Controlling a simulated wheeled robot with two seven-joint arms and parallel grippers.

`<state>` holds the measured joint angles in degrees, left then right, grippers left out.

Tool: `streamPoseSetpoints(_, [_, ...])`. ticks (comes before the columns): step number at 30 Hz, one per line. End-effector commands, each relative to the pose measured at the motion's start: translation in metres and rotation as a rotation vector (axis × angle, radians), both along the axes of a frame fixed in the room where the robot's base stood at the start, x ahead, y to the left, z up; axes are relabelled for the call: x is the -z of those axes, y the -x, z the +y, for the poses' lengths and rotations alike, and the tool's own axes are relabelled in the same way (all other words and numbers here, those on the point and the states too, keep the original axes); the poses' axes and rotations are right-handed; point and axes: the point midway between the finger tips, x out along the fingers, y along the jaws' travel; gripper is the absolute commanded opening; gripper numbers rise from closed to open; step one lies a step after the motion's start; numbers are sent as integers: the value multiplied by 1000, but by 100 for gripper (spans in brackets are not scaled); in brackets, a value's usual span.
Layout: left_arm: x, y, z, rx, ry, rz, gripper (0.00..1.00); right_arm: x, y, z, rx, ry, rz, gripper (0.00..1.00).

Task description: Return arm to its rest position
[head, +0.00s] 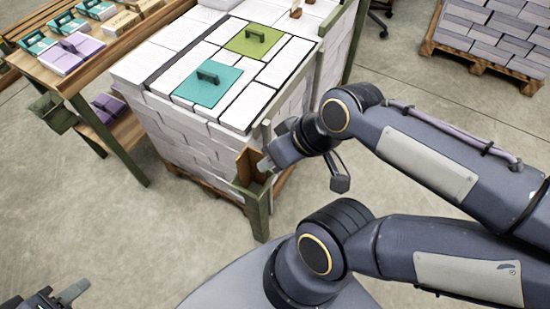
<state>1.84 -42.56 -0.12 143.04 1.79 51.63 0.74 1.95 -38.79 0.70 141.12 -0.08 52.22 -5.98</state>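My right arm comes in from the right side of the head view and bends down to the left. My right gripper (266,164) is at the front right corner of the stack, by a small green holder (256,190) with a brown board (246,166) in it. The gripper's tip is close to the board; I cannot tell whether they touch. Its fingers are mostly hidden by the wrist. My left gripper (60,294) shows only in part at the bottom left corner, over bare floor. It is cut off by the picture edge, and nothing is seen in it.
Another loaded pallet (490,62) is at upper right. The front floor is clear.

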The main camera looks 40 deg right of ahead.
Motion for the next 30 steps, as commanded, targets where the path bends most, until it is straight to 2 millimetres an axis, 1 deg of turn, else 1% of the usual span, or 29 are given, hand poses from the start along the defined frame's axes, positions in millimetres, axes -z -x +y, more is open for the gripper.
streamPoseSetpoints(1, [0,0,0,0,0,0,36,0,4,2,60,-43,-6,27])
streamPoseSetpoints(4, [0,0,0,0,0,0,36,-1,7,4,123,-90,-2,27])
streamPoseSetpoints(12, [-1,0,0,0,0,0,36,-1,7,4,131,-95,1,27])
streamPoseSetpoints(14, [-4,0,0,0,0,0,36,-5,7,4,130,-95,1,27])
streamPoseSetpoints(16, [-13,0,0,0,0,0,36,-14,7,4,129,-94,0,27])
streamPoseSetpoints(17, [-19,0,0,0,0,0,36,-20,7,4,130,-93,0,27])
streamPoseSetpoints(20, [-46,0,0,0,0,0,36,-46,7,4,130,-93,0,27])
streamPoseSetpoints(23, [-80,0,0,0,0,0,36,-81,7,4,129,-93,0,27])
streamPoseSetpoints(24, [-94,0,0,0,0,0,36,-95,7,4,129,-93,0,27])
streamPoseSetpoints(27, [-126,0,0,0,0,-1,36,-127,7,4,129,-93,0,27])
streamPoseSetpoints(30, [-144,0,0,0,0,-1,36,-144,7,4,129,-93,-1,27])
